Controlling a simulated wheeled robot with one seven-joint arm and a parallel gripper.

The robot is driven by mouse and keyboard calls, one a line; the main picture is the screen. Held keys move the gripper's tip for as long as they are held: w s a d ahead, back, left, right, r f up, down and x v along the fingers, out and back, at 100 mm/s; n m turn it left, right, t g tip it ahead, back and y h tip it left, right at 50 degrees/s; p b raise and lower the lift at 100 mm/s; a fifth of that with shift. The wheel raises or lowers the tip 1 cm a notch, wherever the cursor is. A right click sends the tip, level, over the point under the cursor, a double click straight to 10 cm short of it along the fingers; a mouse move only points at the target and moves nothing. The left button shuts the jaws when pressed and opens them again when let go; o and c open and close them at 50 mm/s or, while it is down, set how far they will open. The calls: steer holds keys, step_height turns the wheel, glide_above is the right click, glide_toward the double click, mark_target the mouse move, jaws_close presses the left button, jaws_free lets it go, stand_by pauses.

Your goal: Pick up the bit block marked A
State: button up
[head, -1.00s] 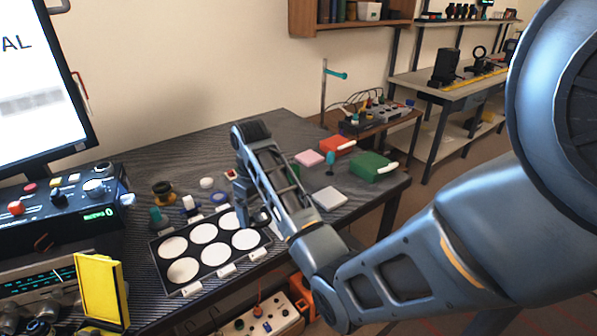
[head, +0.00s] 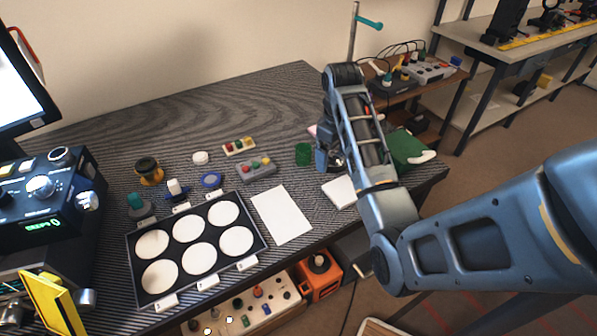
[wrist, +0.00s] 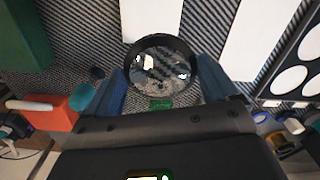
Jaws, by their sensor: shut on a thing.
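My gripper (head: 328,158) hangs over the right part of the striped table. In the wrist view its two blue fingers (wrist: 160,88) are shut on a black-rimmed round lens (wrist: 162,70) with clear glass. Two small blocks with coloured tops, possibly the bit blocks, sit left of the gripper: a grey one (head: 256,168) and a paler one (head: 238,147) behind it. No letter A is legible on either.
A black tray (head: 262,240) with several white discs lies front left, beside a white sheet (head: 282,213). A white pad (head: 340,192), a small green piece (head: 303,154) and a green box (head: 405,148) lie near the gripper. Instruments (head: 50,195) crowd the left.

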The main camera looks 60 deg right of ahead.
glide_above(300, 181)
step_height(300, 181, down, 5)
steer(key=shift+s+d, duration=0.1)
steer(key=shift+d, duration=0.05)
steer(key=shift+f+p, duration=0.4)
steer(key=shift+f, duration=1.7)
steer(key=shift+f, duration=0.1)
steer(key=o, duration=0.9)
